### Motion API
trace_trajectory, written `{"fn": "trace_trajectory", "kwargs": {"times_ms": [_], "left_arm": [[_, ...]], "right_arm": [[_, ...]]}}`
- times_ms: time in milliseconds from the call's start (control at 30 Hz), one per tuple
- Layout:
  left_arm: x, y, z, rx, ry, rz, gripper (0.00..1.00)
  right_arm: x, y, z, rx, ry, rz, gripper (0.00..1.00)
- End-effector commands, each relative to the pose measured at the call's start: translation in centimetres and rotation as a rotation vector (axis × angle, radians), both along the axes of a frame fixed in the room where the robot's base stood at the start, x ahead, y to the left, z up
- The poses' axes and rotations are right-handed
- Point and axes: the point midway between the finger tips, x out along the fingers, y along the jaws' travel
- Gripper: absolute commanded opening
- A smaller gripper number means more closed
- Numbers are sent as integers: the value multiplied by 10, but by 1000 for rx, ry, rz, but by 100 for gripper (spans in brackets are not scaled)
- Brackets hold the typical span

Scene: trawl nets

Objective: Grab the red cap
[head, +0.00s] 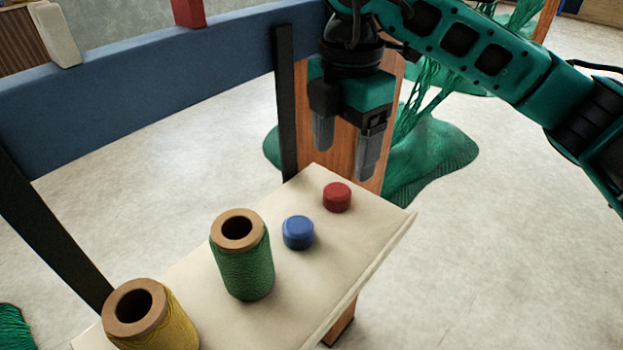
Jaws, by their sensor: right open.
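The red cap (337,198) is a small round lid lying on the cream shelf (350,250), near its far right end. My right gripper (345,160) points down above the far end of the shelf, its two grey fingers spread apart with nothing between them. In the picture the fingers are just above the red cap, apart from it. My left gripper is not in view.
A blue cap (298,233) lies close to the red one. A green spool (242,265) and a yellow spool (150,318) stand further left on the shelf. A wooden post (322,125) and a dark upright (286,100) rise behind it. Green netting (440,150) lies on the floor beyond.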

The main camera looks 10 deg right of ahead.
Motion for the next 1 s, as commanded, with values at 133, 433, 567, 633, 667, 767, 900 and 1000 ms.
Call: {"fn": "trace_trajectory", "kwargs": {"times_ms": [133, 433, 567, 633, 667, 767, 900, 1000], "left_arm": [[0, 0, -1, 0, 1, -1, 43], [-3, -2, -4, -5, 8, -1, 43], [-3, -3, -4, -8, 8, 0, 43], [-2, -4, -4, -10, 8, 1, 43], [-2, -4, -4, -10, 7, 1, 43], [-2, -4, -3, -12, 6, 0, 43], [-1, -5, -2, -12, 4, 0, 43], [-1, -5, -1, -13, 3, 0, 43]], "right_arm": [[-1, 1, -4, 0, 1, 4, 74], [-1, 0, -31, 1, 3, 3, 74], [-2, -1, -49, 0, 4, 3, 74], [-2, -1, -61, 0, 4, 4, 74], [-2, -1, -65, 0, 3, 4, 74], [-2, -1, -74, 0, 0, 5, 74], [-2, -1, -75, 0, -1, 5, 74], [-2, -1, -75, 0, -1, 5, 71]]}}
